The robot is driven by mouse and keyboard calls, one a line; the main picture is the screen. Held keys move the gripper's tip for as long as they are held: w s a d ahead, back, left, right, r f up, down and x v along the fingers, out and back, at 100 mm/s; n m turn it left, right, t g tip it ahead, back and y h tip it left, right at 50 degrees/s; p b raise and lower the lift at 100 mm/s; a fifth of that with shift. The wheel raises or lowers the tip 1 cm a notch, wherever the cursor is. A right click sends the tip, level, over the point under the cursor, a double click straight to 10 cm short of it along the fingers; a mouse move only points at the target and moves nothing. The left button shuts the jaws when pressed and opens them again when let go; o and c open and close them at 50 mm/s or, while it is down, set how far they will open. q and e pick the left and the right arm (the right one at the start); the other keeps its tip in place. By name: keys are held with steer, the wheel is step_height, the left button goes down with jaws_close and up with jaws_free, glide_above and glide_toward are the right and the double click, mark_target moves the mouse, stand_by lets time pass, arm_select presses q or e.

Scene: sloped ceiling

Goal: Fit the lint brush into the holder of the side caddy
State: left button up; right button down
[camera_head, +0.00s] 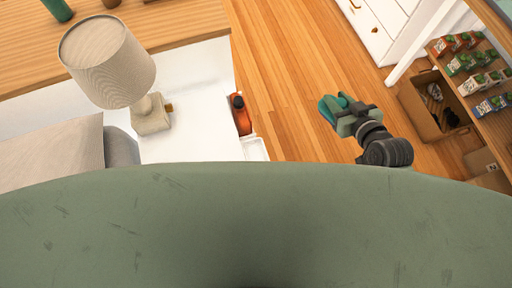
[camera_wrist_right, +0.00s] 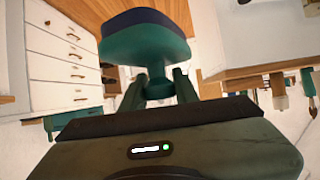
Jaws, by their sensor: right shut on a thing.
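The lint brush (camera_head: 327,108) is teal and is held over the wooden floor, right of centre in the head view. My right gripper (camera_head: 342,112) is shut on it. In the right wrist view, the brush's wide teal head (camera_wrist_right: 145,45) with a dark blue pad stands out beyond the two fingers (camera_wrist_right: 152,88). Its grasped part lies between them. An orange item with a black top (camera_head: 241,114) is at the right edge of the white surface. A white, box-like part (camera_head: 254,148) below it may be the side caddy; its holder cannot be made out. My left gripper is not in view.
A lamp (camera_head: 108,65) stands on the white surface (camera_head: 205,95), left of the orange item. At the right are a cardboard box (camera_head: 418,97) and a shelf with several cartons (camera_head: 470,62). White drawers (camera_head: 378,25) stand at the back. Open floor (camera_head: 285,85) separates the brush from the white surface.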

mark_target(328, 121)
steer(key=f+m+h, duration=0.1)
steer(key=f, duration=0.1)
steer(key=a+f+m+h, duration=0.1)
steer(key=f, duration=0.1)
steer(key=s+f+m+h+p, duration=0.1)
steer(key=f, duration=0.2)
steer(key=shift+a+m+h, duration=0.3)
steer(key=s+a+r+h+p, duration=0.1)
steer(key=s+a+r+p, duration=0.15)
steer(key=a, duration=1.75)
steer(key=shift+m+t, duration=0.3)
steer(key=f+b, duration=0.4)
steer(key=f, duration=0.2)
steer(key=f+b, duration=0.5)
steer(key=f, duration=0.2)
steer(key=s+f+b, duration=0.1)
steer(key=f+b, duration=0.4)
steer(key=f, duration=0.1)
steer(key=shift+a+f, duration=0.2)
steer(key=shift+f, duration=0.2)
steer(key=shift+f, duration=0.15)
steer(key=c, duration=1.1)
jaws_free()
steer(key=shift+o, duration=0.2)
